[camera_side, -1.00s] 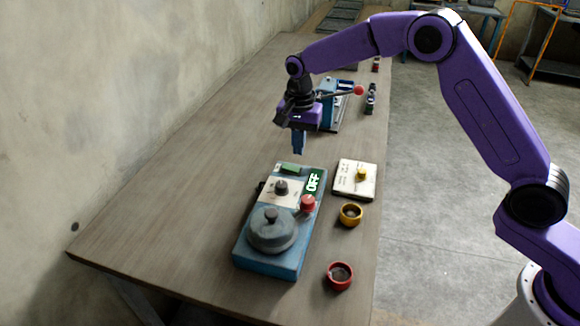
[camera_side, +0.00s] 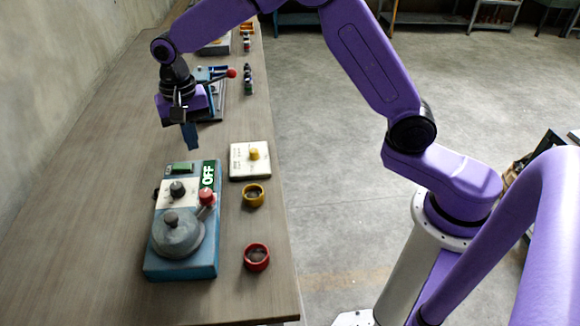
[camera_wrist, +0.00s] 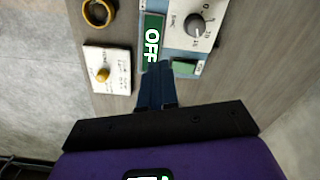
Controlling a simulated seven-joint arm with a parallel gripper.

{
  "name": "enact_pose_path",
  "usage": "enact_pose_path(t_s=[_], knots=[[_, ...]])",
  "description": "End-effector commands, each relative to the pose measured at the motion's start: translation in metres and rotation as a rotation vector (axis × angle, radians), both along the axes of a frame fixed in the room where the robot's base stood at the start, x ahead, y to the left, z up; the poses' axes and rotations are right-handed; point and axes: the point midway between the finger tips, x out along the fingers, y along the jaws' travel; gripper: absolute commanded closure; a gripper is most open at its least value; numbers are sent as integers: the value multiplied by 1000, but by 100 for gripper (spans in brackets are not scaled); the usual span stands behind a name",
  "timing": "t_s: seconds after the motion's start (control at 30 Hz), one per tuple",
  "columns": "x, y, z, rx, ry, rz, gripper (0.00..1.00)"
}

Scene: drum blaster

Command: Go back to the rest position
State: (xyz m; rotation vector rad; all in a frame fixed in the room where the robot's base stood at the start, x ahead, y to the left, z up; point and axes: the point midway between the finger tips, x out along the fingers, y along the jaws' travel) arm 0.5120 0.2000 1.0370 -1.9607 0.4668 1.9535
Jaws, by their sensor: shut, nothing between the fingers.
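My gripper (camera_side: 191,143) is shut and empty, pointing down above the table just beyond the far end of the blue machine (camera_side: 183,270). In the wrist view its blue fingers (camera_wrist: 157,75) are together, in front of the machine's OFF sign (camera_wrist: 152,45) and green button (camera_wrist: 185,67). The fingers appear apart from the machine. The machine carries a grey round lid (camera_side: 177,236), a black dial (camera_side: 177,189), a red knob (camera_side: 207,197) and a green sign reading OFF (camera_side: 208,174).
A white box with a yellow knob (camera_side: 250,168), a yellow cup (camera_side: 253,195) and a red cup (camera_side: 257,257) stand right of the machine. A blue device with a red-ball lever (camera_side: 231,73) stands behind my gripper. The wooden table (camera_side: 100,220) is clear at left.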

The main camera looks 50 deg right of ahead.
Motion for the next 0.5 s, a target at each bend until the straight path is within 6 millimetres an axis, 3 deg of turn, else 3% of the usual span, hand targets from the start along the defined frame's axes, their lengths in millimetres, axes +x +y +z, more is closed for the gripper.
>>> enact_pose_path(t_s=[0.27, 0.5], knots=[[-88, -11, 31, 4, -8, 399, 100], [-168, -36, 45, 4, -14, 742, 100]])
